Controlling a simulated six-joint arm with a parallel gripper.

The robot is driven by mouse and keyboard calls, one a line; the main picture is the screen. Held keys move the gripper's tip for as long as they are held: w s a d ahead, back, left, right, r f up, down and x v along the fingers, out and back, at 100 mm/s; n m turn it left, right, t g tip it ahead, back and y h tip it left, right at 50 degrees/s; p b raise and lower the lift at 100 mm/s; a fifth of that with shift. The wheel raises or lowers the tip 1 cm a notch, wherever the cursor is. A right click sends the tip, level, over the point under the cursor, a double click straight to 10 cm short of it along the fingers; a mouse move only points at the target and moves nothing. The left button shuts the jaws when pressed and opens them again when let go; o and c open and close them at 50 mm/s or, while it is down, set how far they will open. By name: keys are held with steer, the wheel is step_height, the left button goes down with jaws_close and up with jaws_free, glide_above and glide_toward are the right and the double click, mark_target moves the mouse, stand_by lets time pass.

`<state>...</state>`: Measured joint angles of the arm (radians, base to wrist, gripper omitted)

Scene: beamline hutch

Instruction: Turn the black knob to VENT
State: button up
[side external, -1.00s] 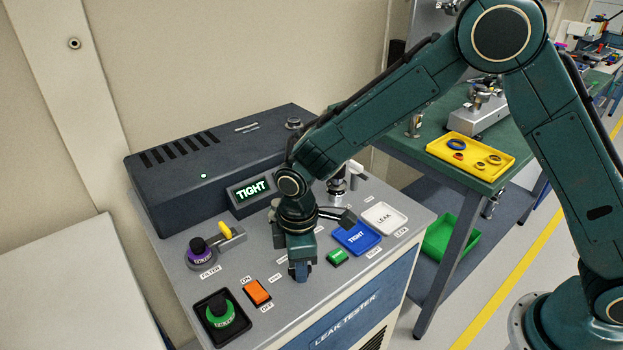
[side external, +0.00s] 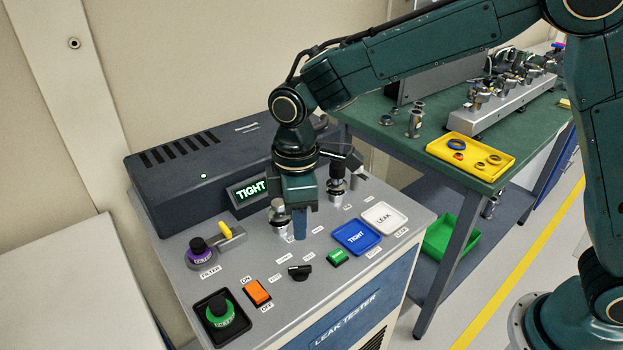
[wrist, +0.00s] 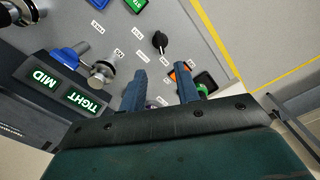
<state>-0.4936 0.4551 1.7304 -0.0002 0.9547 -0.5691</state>
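The black knob (side external: 300,272) sits on the grey panel top of the leak tester, between the orange switch and the green button. It also shows in the wrist view (wrist: 160,41), clear of the fingers. Small white labels (side external: 283,258) stand around it; their words are too small to read, so I cannot tell which one the knob points to. My gripper (side external: 300,222) is above the panel, up and behind the knob, not touching it. In the wrist view its two fingers (wrist: 159,88) are apart with nothing held between them.
A metal fitting (side external: 279,218) and a black-topped one (side external: 337,185) stand near my gripper. The lit display reads TIGHT (side external: 251,190).

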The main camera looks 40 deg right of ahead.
steer(key=shift+r, duration=1.05)
steer(key=s+d+r+m+t, duration=0.1)
steer(key=s+d+r+m, duration=0.2)
steer(key=s+d+r, duration=0.3)
steer(key=s+d+r+m+t, duration=0.25)
steer(key=d+r, duration=0.25)
steer(key=d, duration=0.3)
steer(key=s+d+m+t, duration=0.1)
steer(key=s+d+m, duration=0.2)
steer(key=s, duration=0.4)
steer(key=s+d+m+t, duration=0.1)
steer(key=s+d+m, duration=0.2)
steer(key=s, duration=0.4)
steer(key=shift+d+f+m, duration=0.3)
steer(key=shift+d+m, duration=0.05)
steer(key=shift+d, duration=0.55)
